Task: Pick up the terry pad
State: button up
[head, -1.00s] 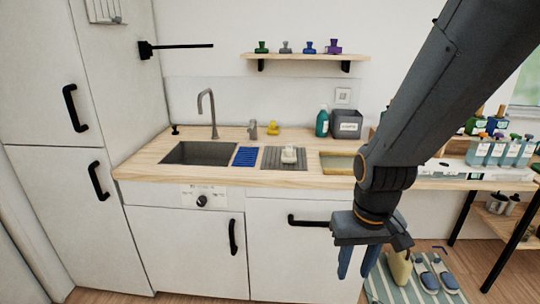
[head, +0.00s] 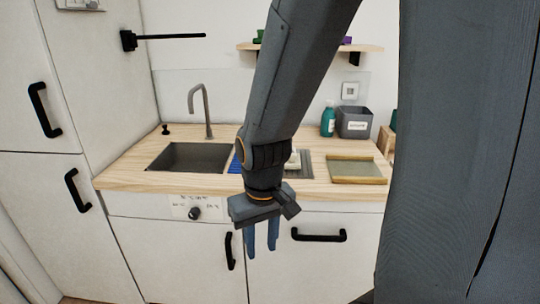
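My gripper (head: 261,247) hangs fingers-down in front of the white cabinet fronts, below the counter edge. Its two blue fingers are apart with nothing between them. I cannot tell for certain which thing is the terry pad. A blue ribbed piece (head: 236,166) lies on the counter right of the sink, mostly hidden by my arm. A small white item (head: 294,160) sits on a grey ribbed mat (head: 306,167), both partly behind my arm. My gripper is apart from all of these.
The sink (head: 190,157) with its tap (head: 207,108) is at left on the wooden counter (head: 140,183). A shallow tray (head: 357,181), a teal bottle (head: 328,120) and a grey bin (head: 354,123) are at right. A black cabinet handle (head: 319,236) sticks out near my gripper.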

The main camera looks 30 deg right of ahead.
aim_at(294, 163)
jog(key=z, duration=0.35)
jog(key=i, duration=1.05)
jog(key=z, duration=0.65)
